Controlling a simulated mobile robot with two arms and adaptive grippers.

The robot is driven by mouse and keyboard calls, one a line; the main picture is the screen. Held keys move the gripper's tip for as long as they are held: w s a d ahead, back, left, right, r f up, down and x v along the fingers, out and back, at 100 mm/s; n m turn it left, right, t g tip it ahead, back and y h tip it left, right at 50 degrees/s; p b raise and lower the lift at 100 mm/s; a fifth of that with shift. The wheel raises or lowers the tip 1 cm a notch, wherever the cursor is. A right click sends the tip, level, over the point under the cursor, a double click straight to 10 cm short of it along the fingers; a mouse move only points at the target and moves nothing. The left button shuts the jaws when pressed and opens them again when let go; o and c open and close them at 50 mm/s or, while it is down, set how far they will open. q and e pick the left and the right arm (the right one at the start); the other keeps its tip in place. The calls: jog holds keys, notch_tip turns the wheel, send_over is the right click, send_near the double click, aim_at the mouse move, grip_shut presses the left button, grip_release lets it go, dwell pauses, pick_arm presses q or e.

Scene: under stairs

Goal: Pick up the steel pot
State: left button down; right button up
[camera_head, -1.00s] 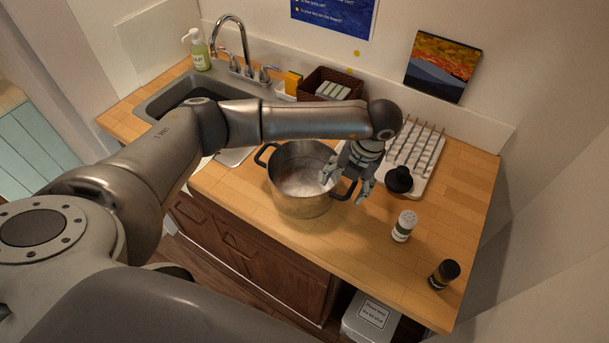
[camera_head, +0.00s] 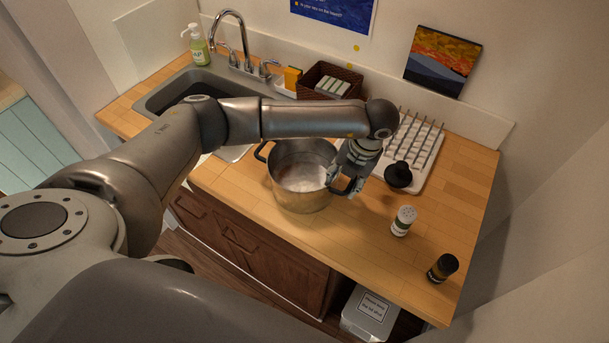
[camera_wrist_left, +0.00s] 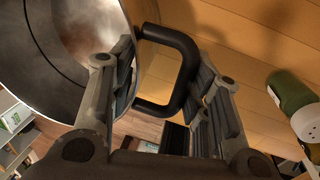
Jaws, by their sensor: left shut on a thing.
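The steel pot (camera_head: 301,186) stands upright on the wooden counter, with a black handle on each side. My left gripper (camera_head: 343,184) is at the pot's right side, shut on its right-hand handle. In the left wrist view the black handle (camera_wrist_left: 187,62) passes between the two fingers of the left gripper (camera_wrist_left: 160,98), and one finger overlaps the pot's rim. The pot's inside (camera_wrist_left: 88,32) shows at the upper left there. My right gripper is not in view.
A shaker with a white top (camera_head: 404,220) and a dark jar (camera_head: 443,268) stand right of the pot. A black plunger-like thing (camera_head: 398,175) and white drying rack (camera_head: 420,150) are behind. The sink (camera_head: 160,100) is at left. The counter's front right (camera_head: 370,270) is clear.

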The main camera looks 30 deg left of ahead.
pick_arm(q)
jog(key=shift+w+r, duration=0.1)
jog(key=s+d+r+b, duration=0.2)
jog(key=s+r+b, duration=0.5)
jog(key=s+r, duration=0.5)
jog(key=shift+s+d+r, duration=0.2)
jog(key=shift+s+r, duration=0.2)
jog(key=shift+s, duration=0.55)
jog(key=c, duration=1.3)
grip_release()
jog(key=shift+c, duration=0.2)
jog(key=shift+d, duration=0.1)
grip_shut()
